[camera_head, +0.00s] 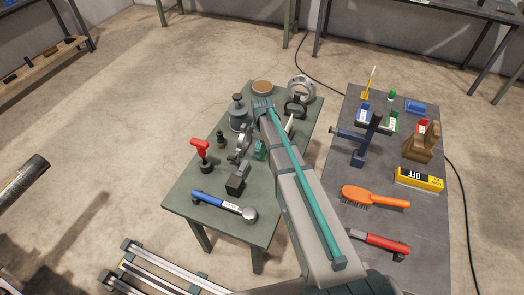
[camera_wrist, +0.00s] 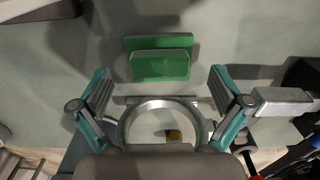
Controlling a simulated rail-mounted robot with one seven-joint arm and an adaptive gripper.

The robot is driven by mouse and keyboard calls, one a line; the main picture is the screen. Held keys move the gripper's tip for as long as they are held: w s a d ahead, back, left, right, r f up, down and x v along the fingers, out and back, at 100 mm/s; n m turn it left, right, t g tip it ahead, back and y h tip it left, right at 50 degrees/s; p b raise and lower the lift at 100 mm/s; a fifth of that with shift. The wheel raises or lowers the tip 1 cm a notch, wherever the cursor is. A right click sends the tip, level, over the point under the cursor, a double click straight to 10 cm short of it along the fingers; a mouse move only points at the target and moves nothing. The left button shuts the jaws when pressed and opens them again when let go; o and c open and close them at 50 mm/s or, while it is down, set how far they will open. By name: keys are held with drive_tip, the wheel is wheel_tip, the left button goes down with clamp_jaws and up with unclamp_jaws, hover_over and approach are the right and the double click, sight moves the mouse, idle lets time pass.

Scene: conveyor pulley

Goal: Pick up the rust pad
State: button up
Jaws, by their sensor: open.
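A green block-like pad (camera_wrist: 160,67) with a raised upper part lies on the grey-green table in the wrist view; I take it to be the rust pad. It also shows in the head view as a small green piece (camera_head: 261,150) beside my arm. My gripper (camera_wrist: 160,80) is open, with one teal and grey finger on each side of the pad in the picture. The fingers do not touch it, and nothing is held. The height gap is hard to judge. In the head view my arm hides the gripper's fingers.
A metal ring (camera_wrist: 135,118) shows near the pad. The green table (camera_head: 190,178) also bears a red-handled tool (camera_head: 200,150), a blue-handled tool (camera_head: 215,201) and a brown disc (camera_head: 262,87). A second table (camera_head: 340,178) on the right holds an orange brush (camera_head: 375,197) and other items.

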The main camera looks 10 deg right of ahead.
wheel_tip(320, 180, down, 2)
drive_tip(key=shift+c, duration=0.2)
drive_tip(key=c, duration=1.3)
drive_tip(key=shift+o, duration=0.2)
drive_tip(key=shift+r, duration=0.15)
drive_tip(key=shift+r, duration=0.45)
wheel_tip(320, 180, up, 2)
drive_tip(key=shift+s+r+b, duration=0.1)
drive_tip(key=shift+s+b, duration=0.05)
drive_tip(key=shift+b, duration=0.5)
drive_tip(key=s+a+r+b, duration=0.1)
drive_tip(key=s+r+b, duration=0.1)
drive_tip(key=s+r, duration=0.7)
drive_tip(key=s, duration=0.4)
drive_tip(key=shift+s+a+r, duration=0.3)
drive_tip(key=shift+a+r, duration=0.05)
drive_tip(key=shift+a, duration=0.05)
